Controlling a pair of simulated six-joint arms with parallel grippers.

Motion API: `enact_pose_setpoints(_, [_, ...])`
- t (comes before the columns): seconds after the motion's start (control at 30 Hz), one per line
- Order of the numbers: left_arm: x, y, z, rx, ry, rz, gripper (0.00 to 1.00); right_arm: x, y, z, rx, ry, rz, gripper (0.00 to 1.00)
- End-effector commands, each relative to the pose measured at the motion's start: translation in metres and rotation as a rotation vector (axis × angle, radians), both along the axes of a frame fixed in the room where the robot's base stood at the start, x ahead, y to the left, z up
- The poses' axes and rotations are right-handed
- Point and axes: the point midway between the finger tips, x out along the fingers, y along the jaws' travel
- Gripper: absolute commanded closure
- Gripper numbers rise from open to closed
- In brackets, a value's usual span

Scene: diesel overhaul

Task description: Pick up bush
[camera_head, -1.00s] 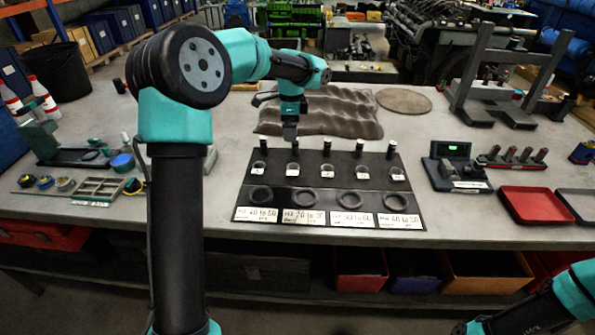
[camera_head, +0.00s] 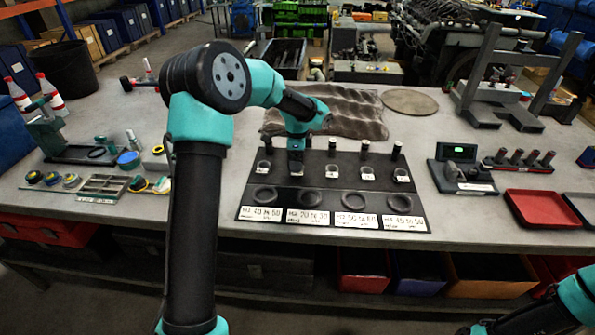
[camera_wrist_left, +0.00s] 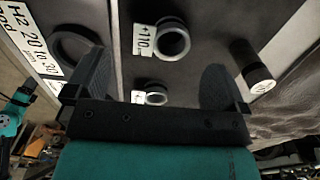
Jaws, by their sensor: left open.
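Several small dark ring-shaped bushes stand in a row on a black mat (camera_head: 245,211), each by a white label. They include the left bush (camera_head: 263,166), the middle bush (camera_head: 332,171) and the right bush (camera_head: 401,174). My left gripper (camera_head: 296,168) points down over the second position from the left and hides much of what is there. In the left wrist view the gripper (camera_wrist_left: 150,88) is open and empty. One bush (camera_wrist_left: 156,95) shows between its fingers, partly cut off by the gripper body. Another bush (camera_wrist_left: 172,39), labelled +110, lies beyond.
Dark upright pins (camera_head: 365,147) stand behind the bushes. Larger flat rings (camera_head: 354,201) lie in front, above printed labels. A digital gauge (camera_head: 459,165), red tray (camera_head: 541,208) and press frame (camera_head: 490,85) are to the right. A parts tray (camera_head: 105,186) is left.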

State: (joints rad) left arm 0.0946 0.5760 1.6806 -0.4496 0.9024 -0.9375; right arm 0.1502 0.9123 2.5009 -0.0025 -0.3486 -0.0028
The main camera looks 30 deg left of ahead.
Motion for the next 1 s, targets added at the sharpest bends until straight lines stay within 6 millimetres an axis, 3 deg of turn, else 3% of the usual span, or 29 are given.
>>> enact_pose_setpoints(0.43, [0.000,0.000,-0.007,0.001,0.000,0.000,0.00,0.000,0.000,0.000,0.000,0.000,0.000,0.57])
enact_pose_setpoints(0.8, [0.003,0.000,-0.051,0.000,0.001,-0.001,0.00,0.000,0.000,0.000,0.000,0.000,0.000,0.57])
enact_pose_setpoints(1.0, [0.003,0.000,-0.055,0.000,-0.001,0.000,0.00,0.000,0.000,0.000,0.000,0.000,0.000,0.57])
